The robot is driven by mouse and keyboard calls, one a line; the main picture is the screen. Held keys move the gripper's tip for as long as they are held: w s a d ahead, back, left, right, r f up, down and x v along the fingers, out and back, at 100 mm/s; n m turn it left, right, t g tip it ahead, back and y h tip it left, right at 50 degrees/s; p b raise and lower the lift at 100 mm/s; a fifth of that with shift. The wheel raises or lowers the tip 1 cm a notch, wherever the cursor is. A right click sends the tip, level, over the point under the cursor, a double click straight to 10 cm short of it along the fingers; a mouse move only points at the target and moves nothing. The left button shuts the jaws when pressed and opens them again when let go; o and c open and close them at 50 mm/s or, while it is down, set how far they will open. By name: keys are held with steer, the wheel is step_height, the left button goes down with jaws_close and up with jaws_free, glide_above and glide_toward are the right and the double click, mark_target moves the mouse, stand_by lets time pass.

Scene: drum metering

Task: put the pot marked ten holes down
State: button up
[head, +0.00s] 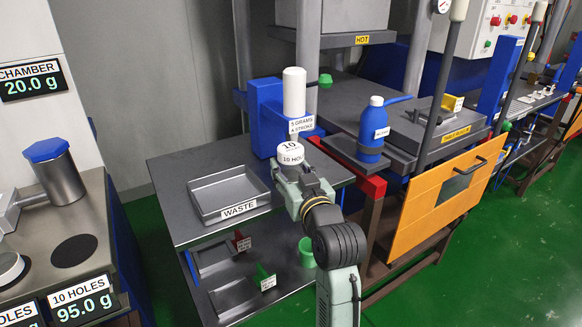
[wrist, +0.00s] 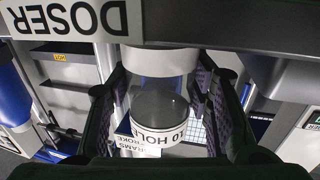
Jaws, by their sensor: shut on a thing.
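The pot marked 10 HOLES (head: 291,156) has a white top with "10" on it and a white label. My gripper (head: 303,193) is shut on it, in front of the blue doser (head: 266,117). In the wrist view the pot (wrist: 160,105) is between the two dark jaws (wrist: 165,110), with dark contents visible through its clear wall. I cannot tell from these views whether its base touches the table. A dark round spot (head: 75,251) lies on the left bench behind a display reading 10 HOLES 95.0 g (head: 82,300).
A grey WASTE tray (head: 229,196) stands left of the pot on the grey table. A blue bottle (head: 371,128) stands to the right. A blue-capped metal vessel (head: 55,170) and a white-rimmed pot (head: 10,269) are on the left bench. The doser's white cylinder (head: 294,92) rises behind my gripper.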

steer(key=shift+f, duration=0.15)
steer(key=shift+f, duration=0.15)
steer(key=o, duration=1)
steer(key=shift+o, duration=0.2)
